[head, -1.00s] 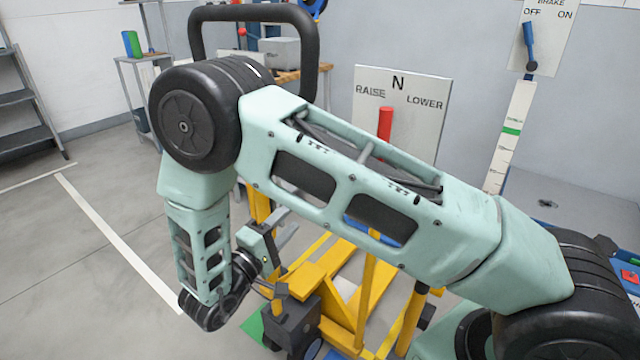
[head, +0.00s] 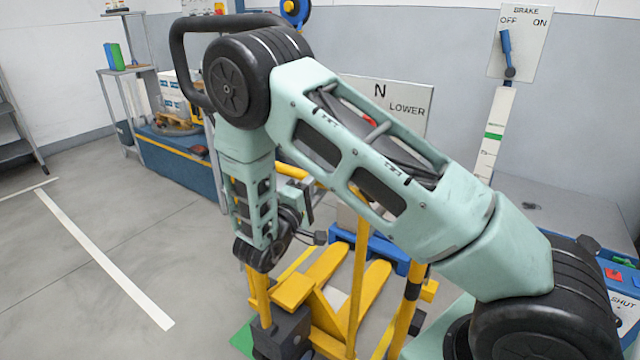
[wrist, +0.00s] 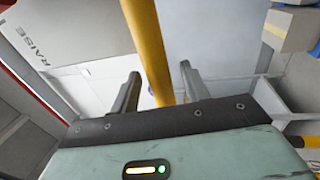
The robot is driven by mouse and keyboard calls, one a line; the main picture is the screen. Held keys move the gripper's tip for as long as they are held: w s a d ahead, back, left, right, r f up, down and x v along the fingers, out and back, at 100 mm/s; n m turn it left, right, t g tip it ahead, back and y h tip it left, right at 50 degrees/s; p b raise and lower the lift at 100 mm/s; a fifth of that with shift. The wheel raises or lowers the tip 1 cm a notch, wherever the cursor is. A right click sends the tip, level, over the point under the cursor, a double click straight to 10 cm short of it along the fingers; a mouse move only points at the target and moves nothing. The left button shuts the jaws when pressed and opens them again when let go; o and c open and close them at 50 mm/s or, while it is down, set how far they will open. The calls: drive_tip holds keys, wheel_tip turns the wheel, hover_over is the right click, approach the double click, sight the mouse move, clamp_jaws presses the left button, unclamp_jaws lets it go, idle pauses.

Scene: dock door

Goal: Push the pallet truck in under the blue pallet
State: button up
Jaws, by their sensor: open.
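The yellow pallet truck (head: 328,272) stands low in the head view, its two forks pointing away from me. The blue pallet (head: 400,264) lies at the far ends of the forks, partly hidden by my arm. I cannot tell how far the forks reach into it. My gripper (wrist: 160,72) is open in the wrist view, and a yellow bar (wrist: 148,45) of the truck shows between its fingers. I cannot tell whether they touch it. In the head view my gripper is small and partly hidden near the truck's handle.
A brake lever (head: 506,55) on the wall tilts towards OFF. A RAISE/N/LOWER panel (head: 420,95) is partly covered by my arm. A blue bench-like platform (head: 185,165) with boxes stands at back left. The grey floor (head: 110,220) at left, with a white line, is clear.

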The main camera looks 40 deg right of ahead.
drive_tip(key=shift+w+d+r, duration=0.15)
drive_tip(key=shift+w+d, duration=0.05)
drive_tip(key=shift+d, duration=0.4)
